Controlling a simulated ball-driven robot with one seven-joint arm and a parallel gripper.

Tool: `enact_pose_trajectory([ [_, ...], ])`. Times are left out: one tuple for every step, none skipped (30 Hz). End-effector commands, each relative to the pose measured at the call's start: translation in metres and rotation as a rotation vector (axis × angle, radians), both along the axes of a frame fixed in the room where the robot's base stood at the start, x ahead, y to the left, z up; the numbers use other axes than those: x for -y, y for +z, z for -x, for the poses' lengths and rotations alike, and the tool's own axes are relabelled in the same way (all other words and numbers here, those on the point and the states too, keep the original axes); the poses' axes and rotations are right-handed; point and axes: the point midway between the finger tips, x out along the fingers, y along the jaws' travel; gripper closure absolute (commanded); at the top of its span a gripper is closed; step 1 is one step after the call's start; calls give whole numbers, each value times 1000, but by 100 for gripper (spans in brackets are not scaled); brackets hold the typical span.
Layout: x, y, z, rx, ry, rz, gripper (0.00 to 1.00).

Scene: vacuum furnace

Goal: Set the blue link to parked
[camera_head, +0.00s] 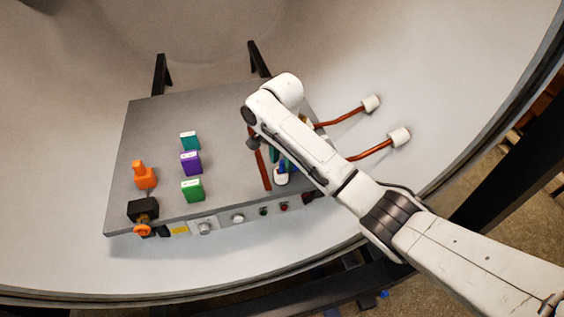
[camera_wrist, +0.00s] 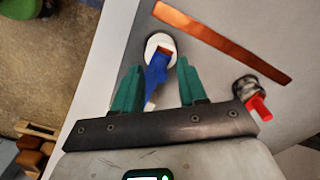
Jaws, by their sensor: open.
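The blue link (camera_wrist: 157,73) is a short blue piece at a white round post (camera_wrist: 160,43) on the grey panel, with a copper piece showing inside the post's top. Its lower end shows a white tip. My gripper (camera_wrist: 157,72) is open, its two teal fingers on either side of the link, with gaps to both. Whether the fingers are level with the link is hard to tell. In the head view, my arm hides most of my gripper and the link; a bit of blue (camera_head: 284,166) shows above the white post (camera_head: 281,178).
A copper bar (camera_wrist: 222,42) lies beside the post. A red button (camera_wrist: 262,108) is right of my gripper. Teal (camera_head: 190,141), purple (camera_head: 191,163) and green (camera_head: 192,190) blocks and an orange handle (camera_head: 145,176) stand on the panel's left. Copper rods with white ends (camera_head: 398,137) stick out behind my arm.

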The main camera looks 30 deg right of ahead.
Motion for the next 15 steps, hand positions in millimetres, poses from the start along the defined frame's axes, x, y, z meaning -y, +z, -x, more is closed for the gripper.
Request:
enact_pose_trajectory([
  [0, -4, 0, -1, -1, 0, 58],
  [0, -7, 0, 0, -1, 0, 58],
  [0, -9, 0, 0, 0, 0, 58],
  [0, -10, 0, 0, 0, 0, 58],
  [0, -12, 0, 0, 0, 0, 58],
  [0, -13, 0, 0, 0, 1, 58],
  [0, -13, 0, 1, 0, 1, 58],
  [0, -13, 0, 1, 0, 1, 58],
  [0, -14, 0, 1, 0, 0, 58],
  [0, -14, 0, 1, 0, 0, 58],
  [0, -14, 0, 1, 0, 0, 58],
  [0, -13, 0, 1, 0, 0, 58],
  [0, -13, 0, 1, 0, 1, 58],
  [0, -13, 0, 1, 0, 0, 58],
  [0, -13, 0, 1, 0, 0, 62],
])
